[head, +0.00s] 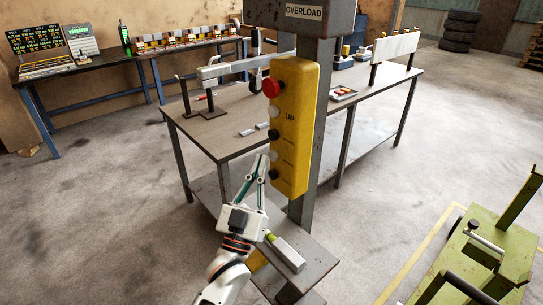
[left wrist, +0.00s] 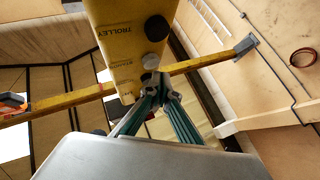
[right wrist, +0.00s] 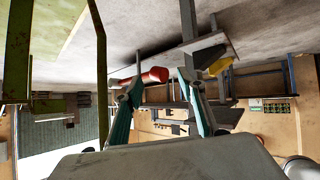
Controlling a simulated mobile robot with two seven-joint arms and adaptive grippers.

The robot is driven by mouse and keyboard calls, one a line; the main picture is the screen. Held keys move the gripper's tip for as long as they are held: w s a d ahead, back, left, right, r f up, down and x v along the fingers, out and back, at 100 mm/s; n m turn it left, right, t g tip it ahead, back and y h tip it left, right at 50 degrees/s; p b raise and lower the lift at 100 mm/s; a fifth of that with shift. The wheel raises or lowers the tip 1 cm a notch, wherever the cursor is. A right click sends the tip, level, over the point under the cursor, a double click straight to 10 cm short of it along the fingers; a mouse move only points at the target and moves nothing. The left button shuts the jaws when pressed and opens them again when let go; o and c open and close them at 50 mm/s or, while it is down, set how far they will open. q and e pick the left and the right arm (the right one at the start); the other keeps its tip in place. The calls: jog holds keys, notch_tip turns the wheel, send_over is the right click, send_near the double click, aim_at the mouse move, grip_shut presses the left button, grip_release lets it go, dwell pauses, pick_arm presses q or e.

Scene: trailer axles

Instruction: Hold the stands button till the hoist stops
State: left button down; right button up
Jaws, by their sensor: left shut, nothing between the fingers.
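The yellow button box (head: 295,130) hangs on a grey post, with a red button (head: 272,88) on top and pale and black buttons below. "UP" is readable in the head view; the lower labels are too small. My left gripper (head: 262,162) is shut and empty, its tips close to the lowest black button (head: 273,174). In the left wrist view the box (left wrist: 120,45) shows "TROLLEY" and "STANDS" lettering. The gripper tips (left wrist: 160,84) are beside a dark button (left wrist: 150,61); I cannot tell if they touch. My right gripper (right wrist: 158,85) is open and empty.
A grey workbench (head: 230,138) stands behind the post. A green wheeled frame (head: 490,250) stands at the lower right. An OVERLOAD sign (head: 304,12) is above the box.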

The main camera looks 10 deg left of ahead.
pick_arm(q)
jog(key=shift+s, duration=0.1)
pick_arm(e)
jog(key=shift+r, duration=0.1)
pick_arm(q)
jog(key=s+a+p, duration=0.1)
jog(key=s, duration=0.1)
jog(key=s+a+p, duration=0.1)
jog(key=a, duration=0.1)
jog(key=shift+s, duration=0.4)
pick_arm(e)
jog(key=shift+w+r, duration=0.2)
jog(key=shift+r, duration=1)
pick_arm(q)
jog(key=s+f+m+g, duration=0.1)
jog(key=s+f+g, duration=0.15)
jog(key=f, duration=0.65)
jog(key=s+f+m+g, duration=0.15)
jog(key=f+g, duration=0.25)
jog(key=f, duration=0.5)
jog(key=s+a+f+g, duration=0.2)
jog(key=s+f+g, duration=0.5)
jog(key=s+f, duration=0.8)
notch_tip(320, 180, down, 3)
jog(key=shift+s+a+r+m+g, duration=0.1)
jog(key=shift+s+a+m+g, duration=0.25)
jog(key=shift+s, duration=0.05)
pick_arm(e)
jog(key=shift+c, duration=0.5)
